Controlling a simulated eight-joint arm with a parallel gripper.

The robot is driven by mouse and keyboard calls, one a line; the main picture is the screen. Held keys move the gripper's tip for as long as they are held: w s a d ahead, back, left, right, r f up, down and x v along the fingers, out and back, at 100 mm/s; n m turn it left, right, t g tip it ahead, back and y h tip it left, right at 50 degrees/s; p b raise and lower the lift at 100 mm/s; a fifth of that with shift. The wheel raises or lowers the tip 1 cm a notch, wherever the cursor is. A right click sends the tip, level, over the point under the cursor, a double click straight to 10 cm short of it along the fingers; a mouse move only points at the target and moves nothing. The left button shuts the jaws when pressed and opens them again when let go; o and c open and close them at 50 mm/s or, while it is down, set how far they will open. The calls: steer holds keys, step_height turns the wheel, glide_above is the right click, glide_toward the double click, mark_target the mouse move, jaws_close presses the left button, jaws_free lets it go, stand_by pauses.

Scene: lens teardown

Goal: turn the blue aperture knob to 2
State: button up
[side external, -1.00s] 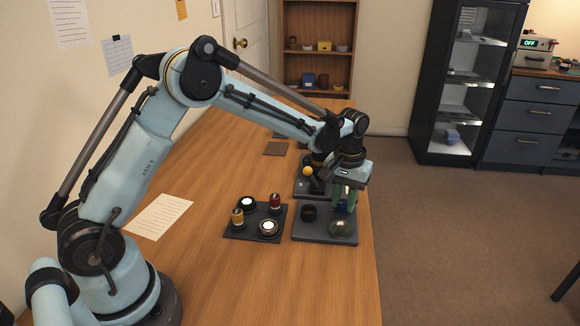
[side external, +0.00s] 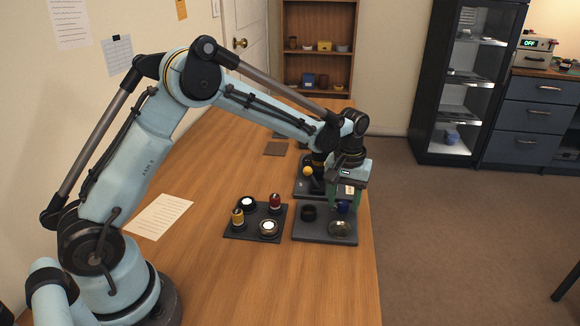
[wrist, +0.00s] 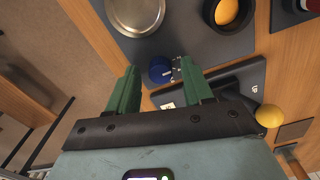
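The blue aperture knob (wrist: 160,70) sits on a dark grey plate (wrist: 190,45), with small pale marks beside its right edge in the wrist view. In the side view the knob (side external: 342,207) shows below my gripper (side external: 345,203). In the wrist view my gripper (wrist: 158,68) is open, with one green finger on each side of the knob and a visible gap to the left finger. I cannot tell whether the right finger touches it. The knob's setting is too small to read.
A round, silver-rimmed dish (wrist: 135,12) and a black cup (wrist: 212,16) share the plate. A yellow-balled lever (side external: 308,171) stands on another dark panel behind. A dark tray (side external: 250,234) with several small parts lies left. The table's right edge is close.

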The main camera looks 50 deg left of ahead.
mark_target(341, 205)
steer(key=shift+r, duration=0.1)
step_height(341, 205, up, 12)
stand_by(0.7)
steer(key=shift+s, duration=0.15)
steer(key=s+r+m+t, duration=0.3)
steer(key=s+r+t, duration=0.1)
steer(key=s, duration=0.6)
steer(key=s+a+f+m+t, duration=0.1)
steer(key=s+f+m+t, duration=0.2)
steer(key=s, duration=0.6)
steer(key=shift+a+f, duration=0.15)
steer(key=shift+f, duration=0.55)
